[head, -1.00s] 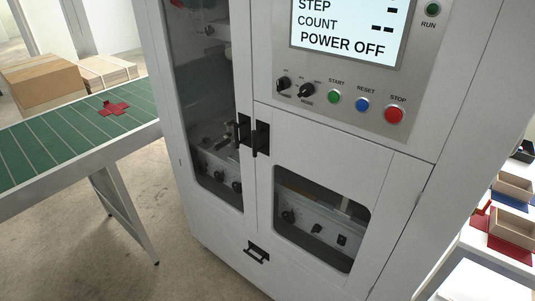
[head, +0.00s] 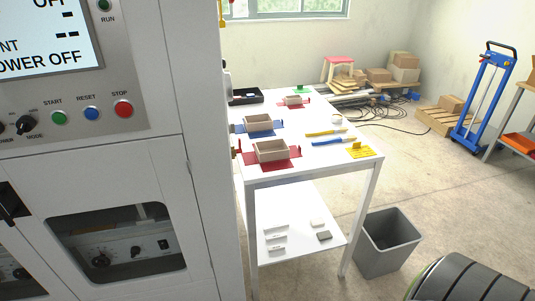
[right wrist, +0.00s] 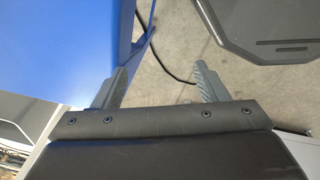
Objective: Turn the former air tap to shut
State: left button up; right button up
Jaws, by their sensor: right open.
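The former (head: 180,160) is a tall light-grey cabinet filling the left of the head view. Its screen (head: 45,40) reads POWER OFF. I cannot tell which of these, if any, is the air tap; most of that side face is hidden by the edge. My right gripper (right wrist: 158,84) is open and empty in the right wrist view, over bare floor beside a blue surface. My left gripper is not in view.
A white table (head: 310,173) right of the former holds cardboard trays on coloured sheets and tools. A grey bin (head: 388,243) stands at its front leg. A blue hand truck (head: 487,95) stands behind. Floor right of the table is mostly clear.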

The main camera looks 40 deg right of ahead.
aim_at(239, 150)
jog(key=k+j+z, duration=0.15)
jog(key=z, duration=0.7)
jog(key=i, duration=0.35)
jog(key=l+z, duration=0.05)
